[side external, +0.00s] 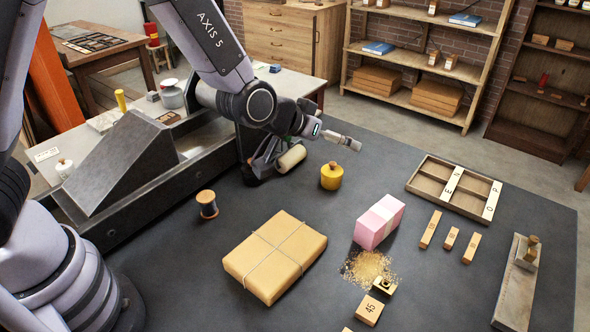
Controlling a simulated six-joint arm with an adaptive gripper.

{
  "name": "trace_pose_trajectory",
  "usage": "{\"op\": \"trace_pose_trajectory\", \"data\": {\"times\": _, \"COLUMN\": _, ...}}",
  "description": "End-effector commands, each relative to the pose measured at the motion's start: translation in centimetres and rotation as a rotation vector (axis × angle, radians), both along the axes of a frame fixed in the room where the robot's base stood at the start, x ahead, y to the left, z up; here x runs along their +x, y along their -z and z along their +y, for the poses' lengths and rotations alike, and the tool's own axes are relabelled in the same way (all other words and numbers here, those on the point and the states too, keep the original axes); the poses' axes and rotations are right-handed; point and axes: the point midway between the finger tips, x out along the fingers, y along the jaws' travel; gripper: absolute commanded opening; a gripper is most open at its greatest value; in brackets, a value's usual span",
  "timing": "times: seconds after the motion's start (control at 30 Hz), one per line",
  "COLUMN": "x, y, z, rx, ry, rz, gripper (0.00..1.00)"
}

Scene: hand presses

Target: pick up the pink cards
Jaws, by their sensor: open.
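The pink cards (379,222) form a block-shaped stack on the dark table, right of centre. A paler band runs around the middle of the stack. My gripper (350,142) is at the upper middle, above the table and to the upper left of the cards, well apart from them. It points to the right and is open, with nothing visible between its fingers. The gap between the fingers is small in this view.
A wrapped parcel (275,257) lies left of the cards. Crumbs (368,268) and small wooden blocks (369,310) lie in front. Wooden pieces (451,238) and a divided tray (427,184) lie to the right. A spool (207,204) stands at left.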

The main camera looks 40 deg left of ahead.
Motion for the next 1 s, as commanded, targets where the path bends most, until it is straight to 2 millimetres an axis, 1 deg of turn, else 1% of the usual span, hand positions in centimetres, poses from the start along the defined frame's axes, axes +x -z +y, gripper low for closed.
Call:
{"op": "trace_pose_trajectory", "data": {"times": 0.03, "x": 0.2, "y": 3.1, "z": -1.7, "rx": 0.019, "ry": 0.001, "rz": -0.021, "gripper": 0.85}}
{"op": "trace_pose_trajectory", "data": {"times": 0.07, "x": 0.3, "y": 4.6, "z": -2.5, "rx": 0.028, "ry": -0.002, "rz": -0.042, "gripper": 0.85}}
{"op": "trace_pose_trajectory", "data": {"times": 0.1, "x": 0.2, "y": 6.5, "z": -3.4, "rx": 0.041, "ry": -0.007, "rz": -0.072, "gripper": 0.85}}
{"op": "trace_pose_trajectory", "data": {"times": 0.2, "x": -0.3, "y": 10.7, "z": -5.1, "rx": 0.079, "ry": -0.012, "rz": -0.148, "gripper": 0.85}}
{"op": "trace_pose_trajectory", "data": {"times": 0.3, "x": -1.2, "y": 13.8, "z": -6.0, "rx": 0.113, "ry": -0.01, "rz": -0.216, "gripper": 0.85}}
{"op": "trace_pose_trajectory", "data": {"times": 0.33, "x": -1.4, "y": 14.4, "z": -6.1, "rx": 0.121, "ry": -0.01, "rz": -0.232, "gripper": 0.85}}
{"op": "trace_pose_trajectory", "data": {"times": 0.4, "x": -1.9, "y": 15.6, "z": -6.4, "rx": 0.136, "ry": -0.008, "rz": -0.265, "gripper": 0.85}}
{"op": "trace_pose_trajectory", "data": {"times": 0.47, "x": -2.1, "y": 16.1, "z": -6.5, "rx": 0.143, "ry": -0.006, "rz": -0.283, "gripper": 0.85}}
{"op": "trace_pose_trajectory", "data": {"times": 0.57, "x": -1.7, "y": 16.7, "z": -6.6, "rx": 0.146, "ry": -0.009, "rz": -0.296, "gripper": 0.85}}
{"op": "trace_pose_trajectory", "data": {"times": 0.67, "x": -0.1, "y": 17.4, "z": -6.7, "rx": 0.147, "ry": -0.01, "rz": -0.297, "gripper": 0.85}}
{"op": "trace_pose_trajectory", "data": {"times": 0.83, "x": 3.1, "y": 18.7, "z": -7.2, "rx": 0.146, "ry": -0.01, "rz": -0.297, "gripper": 0.85}}
{"op": "trace_pose_trajectory", "data": {"times": 0.9, "x": 4.2, "y": 19.1, "z": -7.4, "rx": 0.147, "ry": -0.01, "rz": -0.296, "gripper": 0.85}}
{"op": "trace_pose_trajectory", "data": {"times": 1.0, "x": 5.2, "y": 19.6, "z": -7.6, "rx": 0.147, "ry": -0.009, "rz": -0.294, "gripper": 0.85}}
